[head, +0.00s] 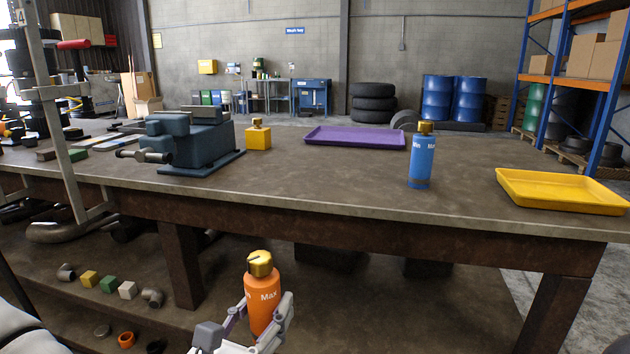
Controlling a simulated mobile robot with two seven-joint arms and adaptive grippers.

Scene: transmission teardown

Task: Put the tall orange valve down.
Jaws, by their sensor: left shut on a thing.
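The tall orange valve (263,305) is an orange cylinder with a gold cap and the word "Max" on its side. It stands nearly upright between the fingers of my left gripper (262,322), which is shut on it. The gripper and valve are at the bottom of the head view, in front of the workbench's near edge, and the valve's lower end is hidden by the gripper. My right gripper is not in view.
The workbench (330,184) holds a blue vise (195,140), a yellow block valve (258,137), a purple tray (355,138), a blue bottle-shaped valve (421,160) and a yellow tray (560,190). The bench middle is clear. Small parts lie on the lower shelf.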

